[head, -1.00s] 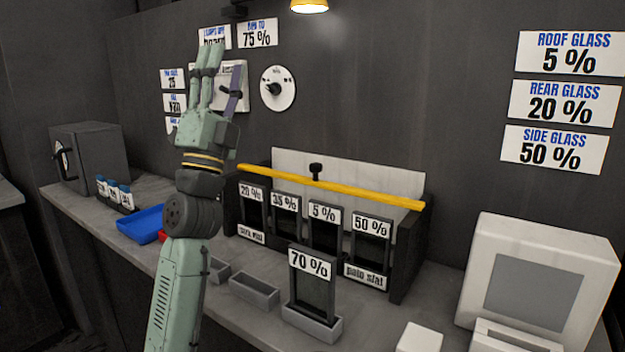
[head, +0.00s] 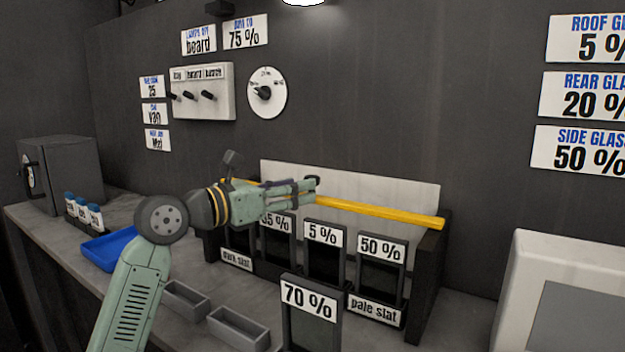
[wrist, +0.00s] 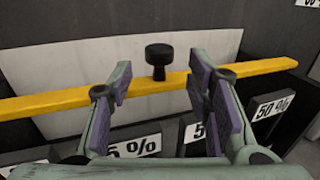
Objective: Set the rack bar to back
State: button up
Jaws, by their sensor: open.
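The rack bar (head: 380,210) is a long yellow bar across the top of the slotted rack, in front of a pale back board (head: 370,182). It also shows in the wrist view (wrist: 55,103), with a black knob (wrist: 158,56) standing up near its middle. My gripper (head: 308,189) is at the bar's middle in the head view, pointing right, and partly hides the bar and knob. In the wrist view the open fingers (wrist: 162,82) stand apart on either side of the knob's line. The knob shows between them, with gaps on both sides. I cannot tell whether anything touches.
The rack (head: 428,275) holds several dark film samples with percent labels. A 70 % sample (head: 309,298) stands in front, beside empty grey trays (head: 238,328). A blue tray (head: 108,250) lies left. A switch panel (head: 203,92) and dial (head: 266,92) are on the wall.

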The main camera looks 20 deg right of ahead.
jog(key=p+x, duration=0.1)
jog(key=x, duration=0.4)
jog(key=shift+w+d, duration=0.1)
jog(key=shift+c, duration=0.5)
grip_shut()
dwell(0.3)
